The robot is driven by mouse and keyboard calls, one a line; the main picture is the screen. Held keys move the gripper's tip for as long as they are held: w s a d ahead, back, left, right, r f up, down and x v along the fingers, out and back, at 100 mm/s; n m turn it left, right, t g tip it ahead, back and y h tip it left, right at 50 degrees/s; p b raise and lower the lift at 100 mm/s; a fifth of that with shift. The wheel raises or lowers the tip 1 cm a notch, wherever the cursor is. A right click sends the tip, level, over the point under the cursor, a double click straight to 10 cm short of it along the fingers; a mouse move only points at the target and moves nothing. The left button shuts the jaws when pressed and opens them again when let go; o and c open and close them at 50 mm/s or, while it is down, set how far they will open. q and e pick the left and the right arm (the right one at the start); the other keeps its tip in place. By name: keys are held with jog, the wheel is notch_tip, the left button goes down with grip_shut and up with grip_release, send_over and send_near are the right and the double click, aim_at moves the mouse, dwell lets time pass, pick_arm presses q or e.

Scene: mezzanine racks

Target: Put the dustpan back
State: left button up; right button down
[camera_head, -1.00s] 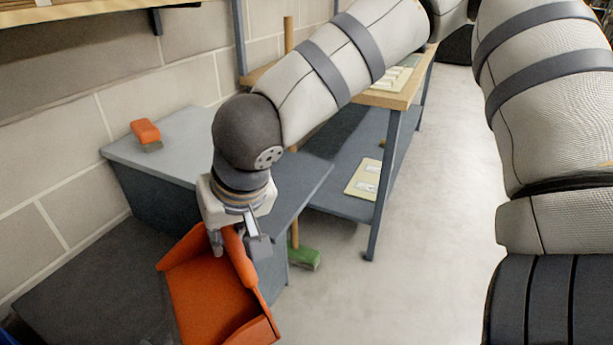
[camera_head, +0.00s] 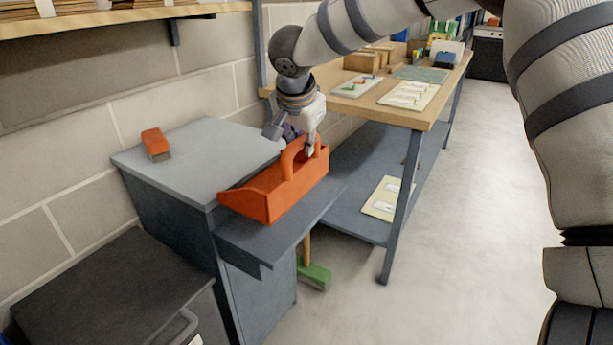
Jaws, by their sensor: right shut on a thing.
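The orange dustpan (camera_head: 268,200) is over the narrow grey ledge (camera_head: 255,244) on the side of the grey cabinet (camera_head: 190,160). Its raised handle points up. I cannot tell whether its underside touches the ledge. My right gripper (camera_head: 294,140) comes down from above and is shut on the dustpan by its handle; the fingers partly hide the grip. My left gripper is not in view.
An orange brush (camera_head: 155,144) lies on the cabinet top. A green-headed broom (camera_head: 313,274) stands below the ledge. A wooden-topped workbench (camera_head: 440,112) with boards and boxes is at right. A dark bin (camera_head: 110,290) is at lower left. The floor at right is clear.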

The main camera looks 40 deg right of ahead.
aim_at(310, 159)
jog(key=d+f, duration=0.1)
jog(key=f, duration=0.1)
jog(key=w+d+f, duration=0.1)
jog(key=f, duration=0.1)
jog(key=w+d+f, duration=0.1)
jog(key=d+f, duration=0.1)
jog(key=shift+w+b, duration=0.1)
jog(key=shift+b, duration=0.25)
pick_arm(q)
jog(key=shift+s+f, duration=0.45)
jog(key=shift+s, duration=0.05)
pick_arm(e)
jog(key=shift+f, duration=1.5)
jog(key=c, duration=1.5)
grip_release()
jog(key=v, duration=0.5)
jog(key=shift+w+r+p, duration=0.1)
jog(key=shift+r+p, duration=0.2)
jog(key=shift+p, duration=0.1)
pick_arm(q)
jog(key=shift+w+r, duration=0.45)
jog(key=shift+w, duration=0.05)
pick_arm(e)
jog(key=v, duration=0.6)
jog(key=shift+s+a+r, duration=0.15)
jog(key=shift+s+r, duration=0.1)
jog(key=shift+s, duration=0.15)
